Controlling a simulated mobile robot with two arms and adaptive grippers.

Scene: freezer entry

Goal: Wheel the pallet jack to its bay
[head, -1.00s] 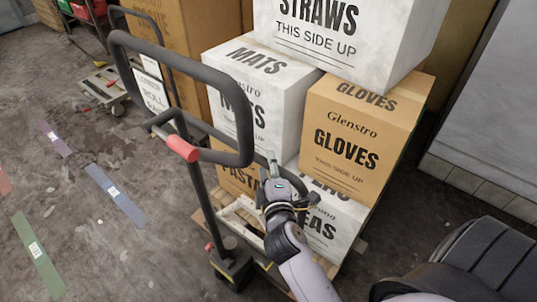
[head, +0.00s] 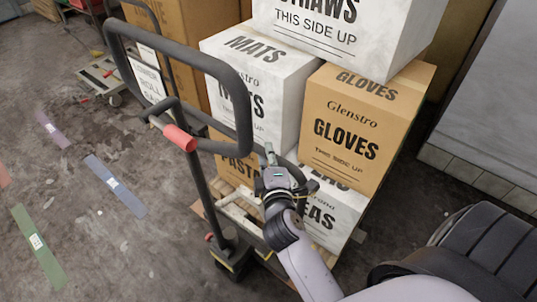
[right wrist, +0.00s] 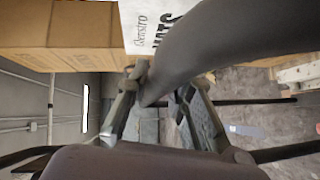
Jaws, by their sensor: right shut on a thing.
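The pallet jack has a dark loop handle (head: 244,90) with a red grip (head: 180,138) and a dark post running down to its base (head: 232,256). Behind the handle stands a load of boxes on a wooden pallet. My right gripper (head: 270,160) is at the lower right of the loop. In the right wrist view a thick dark tube of the handle (right wrist: 205,50) passes between the fingers of my right gripper (right wrist: 158,92), which is shut on it. My left gripper is not in view. Most of the jack's forks are hidden by the load.
The load includes a white MATS box (head: 250,75), a brown GLOVES box (head: 345,125) and a white STRAWS box (head: 355,35). Blue (head: 115,186) and green (head: 38,246) floor strips lie on open floor at left. A cart (head: 100,75) stands at upper left, a pale wall (head: 490,110) at right.

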